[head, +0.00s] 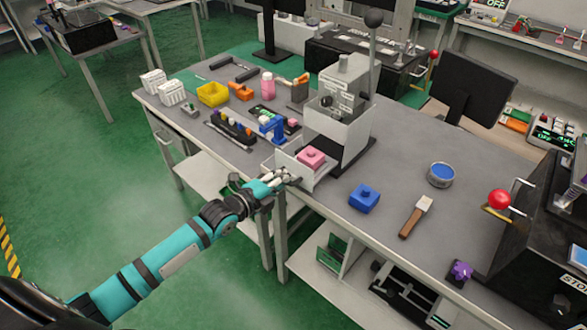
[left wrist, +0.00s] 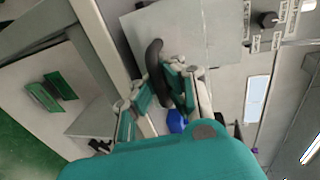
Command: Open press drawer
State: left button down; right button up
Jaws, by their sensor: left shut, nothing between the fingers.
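The grey press (head: 345,88) stands on the workbench, with a tall lever ending in a black knob. Its light grey drawer (head: 291,165) juts out at the base toward the bench's front edge. A pink block (head: 312,158) shows in the drawer. My left gripper (head: 285,177) is at the drawer's front and is shut with nothing held. In the left wrist view a dark curved handle (left wrist: 154,65) stands on the pale drawer front (left wrist: 195,38), close by the fingertips (left wrist: 170,75). I cannot tell whether the fingers touch it. My right gripper is out of view.
Right of the press lie a blue block (head: 364,198), a brush-like tool (head: 416,217) and a round blue-topped tin (head: 441,174). A black machine with a red knob (head: 499,200) stands at the right. A yellow bin (head: 213,93) and small parts are left.

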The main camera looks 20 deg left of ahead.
pick_arm(q)
jog(key=c, duration=2)
grip_release()
jog(key=o, duration=0.4)
jog(key=shift+c, duration=0.2)
jog(key=v, duration=1.2)
jog(key=shift+f, duration=0.15)
jog(key=s+a+f+n+g+y, duration=0.2)
jog(key=s+a+f+n, duration=0.15)
jog(key=f, duration=0.65)
jog(key=s+a+f+n+g+y, duration=0.1)
jog(key=s+a+f+n, duration=0.2)
jog(key=f, duration=0.7)
jog(key=s+a+f+n+g+y, duration=0.25)
jog(key=f+n, duration=0.25)
jog(key=f, duration=0.6)
jog(key=s+d+f+n+g, duration=0.4)
jog(key=s+f, duration=0.9)
jog(key=s, duration=0.1)
jog(key=s+d+f+n+g, duration=0.2)
jog(key=s+d+f, duration=0.1)
jog(key=s, duration=0.5)
jog(key=s+d+f+n+g, duration=0.2)
jog(key=s+d+f, duration=0.2)
jog(key=s+d, duration=0.2)
jog(key=shift+s+f, duration=0.3)
jog(key=shift+s, duration=0.9)
